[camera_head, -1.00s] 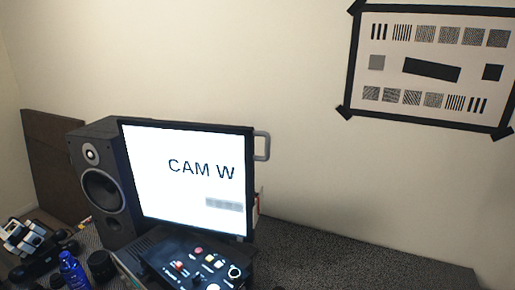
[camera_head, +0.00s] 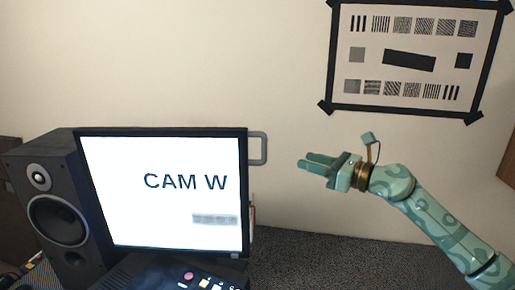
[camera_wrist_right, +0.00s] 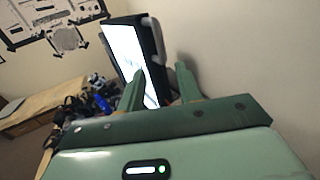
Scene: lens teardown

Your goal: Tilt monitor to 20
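The monitor (camera_head: 165,215) stands at the left of the head view, its white screen reading "CAM W". A grey handle (camera_head: 264,148) sticks out from its right edge. My right gripper (camera_head: 308,166) is in the air to the right of the handle, apart from it, with its fingers pointing left toward it. In the right wrist view, the two green fingers (camera_wrist_right: 158,92) are spread with a gap between them, and the monitor (camera_wrist_right: 128,55) shows edge-on beyond them. My left gripper is not in view.
A black speaker (camera_head: 55,215) stands left of the monitor. A dark control panel (camera_head: 185,278) with coloured buttons sits in front of it. A test chart (camera_head: 410,90) hangs on the wall. The desk (camera_head: 320,262) right of the monitor looks clear.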

